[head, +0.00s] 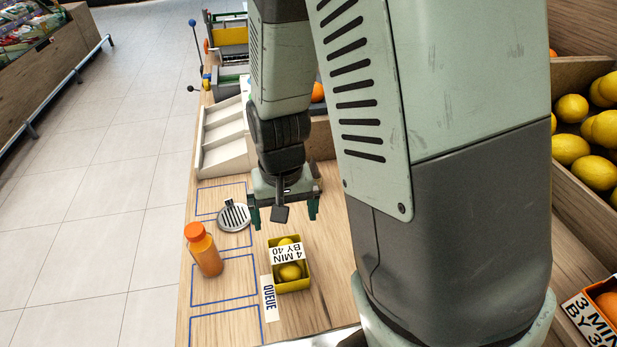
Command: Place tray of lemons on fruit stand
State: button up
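The tray of lemons (292,284) is a small yellow box on the wooden counter, with a few lemons inside and a white label reading "4 MIN BY 40" across it. My gripper (284,215) hangs above the counter, just beyond the tray in the picture, pointing down with its fingers spread apart. The gripper appears apart from the tray. A wooden stand (567,75) with a large heap of lemons is at the right edge, partly hidden by my arm.
An orange juice bottle (206,250) stands left of the tray, near a round metal drain (234,217). Blue outlined areas and a "QUEUE" label (269,298) mark the counter (330,250). A white stepped rack (226,138) stands behind. Another labelled box (590,322) is at lower right.

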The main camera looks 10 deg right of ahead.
jog(key=s+d+r+t, duration=0.2)
jog(key=d+r+t, duration=0.1)
jog(key=r, duration=1.3)
jog(key=s+d+r+t, duration=0.2)
jog(key=s+d+r, duration=0.1)
jog(key=s+r, duration=0.7)
jog(key=shift+d+r, duration=0.15)
jog(key=shift+r, duration=0.05)
